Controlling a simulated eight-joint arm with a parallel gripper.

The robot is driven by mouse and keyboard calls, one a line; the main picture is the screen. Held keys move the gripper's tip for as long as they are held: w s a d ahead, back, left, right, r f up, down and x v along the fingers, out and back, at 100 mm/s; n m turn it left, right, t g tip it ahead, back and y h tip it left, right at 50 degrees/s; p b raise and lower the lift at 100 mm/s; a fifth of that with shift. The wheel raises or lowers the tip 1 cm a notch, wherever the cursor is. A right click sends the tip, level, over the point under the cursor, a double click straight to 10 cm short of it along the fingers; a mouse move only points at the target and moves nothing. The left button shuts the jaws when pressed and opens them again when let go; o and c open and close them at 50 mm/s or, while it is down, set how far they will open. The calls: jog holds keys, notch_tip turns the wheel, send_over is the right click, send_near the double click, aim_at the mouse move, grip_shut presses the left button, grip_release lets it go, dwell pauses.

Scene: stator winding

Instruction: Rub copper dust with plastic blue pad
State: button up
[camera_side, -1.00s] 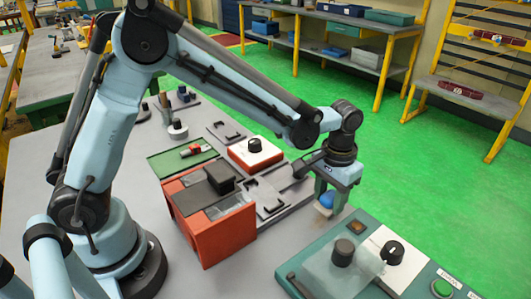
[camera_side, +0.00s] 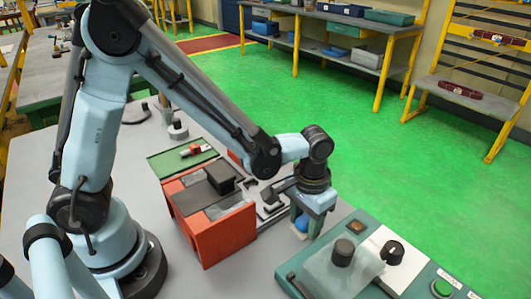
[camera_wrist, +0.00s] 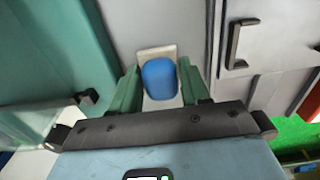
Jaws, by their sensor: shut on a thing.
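My gripper (camera_side: 302,229) points down between the red-orange box and the green control panel. In the wrist view its two green fingers (camera_wrist: 160,88) stand on either side of a blue pad (camera_wrist: 159,78) and are shut on it. The blue pad (camera_side: 301,222) also shows low between the fingers in the side view. A pale plate (camera_wrist: 157,53) shows beneath and beyond the pad. I cannot tell whether the pad touches it. I cannot make out any copper dust in either view.
The red-orange box (camera_side: 213,233) stands left of my gripper. The green control panel (camera_side: 320,262) with black knobs is close on the right. A grey plate with a black handle (camera_wrist: 234,45) lies beside the fingers. A green board (camera_side: 172,163) lies behind the box.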

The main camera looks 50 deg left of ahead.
jog(key=shift+w, duration=3.5)
notch_tip(320, 180, up, 8)
jog(key=shift+r, duration=0.15)
